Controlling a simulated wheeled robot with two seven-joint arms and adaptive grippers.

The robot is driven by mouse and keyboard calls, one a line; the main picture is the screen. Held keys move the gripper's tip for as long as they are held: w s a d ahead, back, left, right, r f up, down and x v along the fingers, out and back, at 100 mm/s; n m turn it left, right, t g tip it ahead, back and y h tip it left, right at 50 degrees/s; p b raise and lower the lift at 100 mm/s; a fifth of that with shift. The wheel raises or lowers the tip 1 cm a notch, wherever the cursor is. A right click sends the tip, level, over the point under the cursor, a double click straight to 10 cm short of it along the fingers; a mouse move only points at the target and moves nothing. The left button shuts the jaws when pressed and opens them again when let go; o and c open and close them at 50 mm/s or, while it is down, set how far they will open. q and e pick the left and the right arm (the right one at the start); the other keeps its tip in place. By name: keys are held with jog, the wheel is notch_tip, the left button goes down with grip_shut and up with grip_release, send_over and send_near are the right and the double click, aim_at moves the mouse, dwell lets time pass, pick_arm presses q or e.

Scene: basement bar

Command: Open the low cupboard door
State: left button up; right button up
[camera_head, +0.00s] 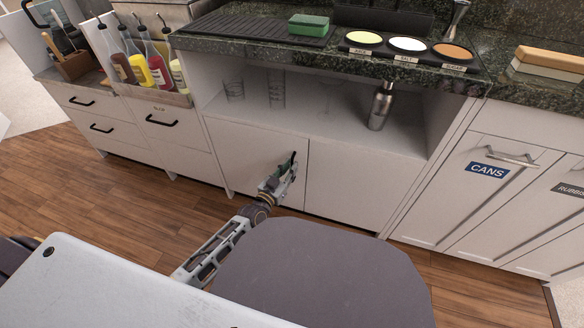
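The low cupboard has two plain pale doors below an open shelf: a left door (245,150) and a right door (350,180). Both look closed and flush. A small dark handle (293,158) stands upright near the left door's right edge. My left gripper (287,170) is at this handle, its fingertips overlapping it in the picture. The fingers are too small and too covered to tell whether they are shut around it. My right gripper is out of view.
The shelf above holds clear glasses (235,90) and a metal shaker (380,106). Drawers with black handles (162,121) stand at left, with sauce bottles (159,72) above. A panel marked CANS (487,170) is at right. Wooden floor (130,195) lies in front.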

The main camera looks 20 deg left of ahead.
pick_arm(q)
jog(key=shift+b+x, duration=0.35)
jog(key=shift+x, duration=0.7)
grip_shut()
